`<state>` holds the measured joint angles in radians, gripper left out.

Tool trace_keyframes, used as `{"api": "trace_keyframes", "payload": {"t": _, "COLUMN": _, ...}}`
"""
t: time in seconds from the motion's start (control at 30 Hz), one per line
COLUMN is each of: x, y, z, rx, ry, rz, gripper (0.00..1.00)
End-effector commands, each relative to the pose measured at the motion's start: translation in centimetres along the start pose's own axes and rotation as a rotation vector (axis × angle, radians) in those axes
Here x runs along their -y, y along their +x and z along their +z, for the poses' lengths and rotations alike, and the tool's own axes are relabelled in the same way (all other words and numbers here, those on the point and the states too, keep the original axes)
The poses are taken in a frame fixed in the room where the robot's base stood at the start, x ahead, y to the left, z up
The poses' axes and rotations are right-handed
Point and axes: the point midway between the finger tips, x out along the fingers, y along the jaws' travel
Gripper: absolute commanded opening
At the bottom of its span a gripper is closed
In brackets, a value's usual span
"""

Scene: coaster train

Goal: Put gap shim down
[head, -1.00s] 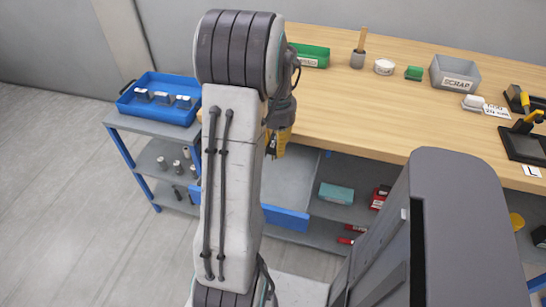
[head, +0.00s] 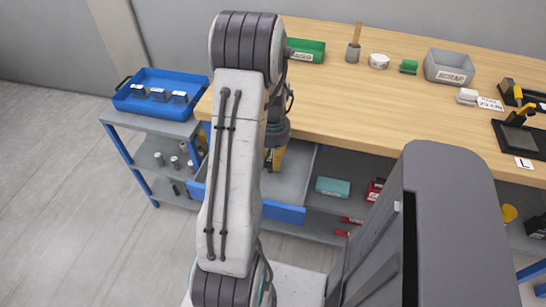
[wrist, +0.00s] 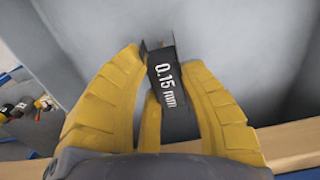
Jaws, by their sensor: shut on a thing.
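My gripper (wrist: 158,75) has yellow fingers shut on the gap shim (wrist: 168,88), a dark strip marked "0.15 mm" in white. In the wrist view the shim is over a plain grey surface. In the head view my gripper (head: 272,160) is low at the front edge of the bench, over the open grey drawer (head: 296,172) with a blue front. The shim is hidden behind my arm there. I cannot tell whether the shim touches the drawer floor.
The wooden bench (head: 390,110) holds a green bin (head: 306,50), a grey scrap bin (head: 450,68) and small items. A blue tray (head: 160,82) with several grey blocks stands on a cart at the left. A teal box (head: 333,187) lies on the shelf below.

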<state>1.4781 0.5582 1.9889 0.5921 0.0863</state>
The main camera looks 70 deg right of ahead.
Motion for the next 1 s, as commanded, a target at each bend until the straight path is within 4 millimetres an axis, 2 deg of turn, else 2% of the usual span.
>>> {"api": "trace_keyframes", "payload": {"t": 0.27, "x": 0.0, "y": 0.4, "z": 0.0, "rx": 0.0, "ry": 0.0, "rz": 0.0, "gripper": 0.01}}
{"api": "trace_keyframes", "payload": {"t": 0.3, "x": 0.0, "y": 0.3, "z": 0.0, "rx": 0.0, "ry": 0.0, "rz": 0.0, "gripper": 0.39}}
{"api": "trace_keyframes", "payload": {"t": 0.5, "x": 0.0, "y": 0.2, "z": 0.0, "rx": 0.001, "ry": 0.0, "rz": 0.0, "gripper": 0.57}}
{"api": "trace_keyframes", "payload": {"t": 0.83, "x": 0.0, "y": -0.1, "z": 0.0, "rx": 0.0, "ry": 0.0, "rz": 0.0, "gripper": 0.57}}
{"api": "trace_keyframes", "payload": {"t": 1.0, "x": 0.0, "y": -1.9, "z": -0.1, "rx": -0.003, "ry": 0.0, "rz": 0.0, "gripper": 0.57}}
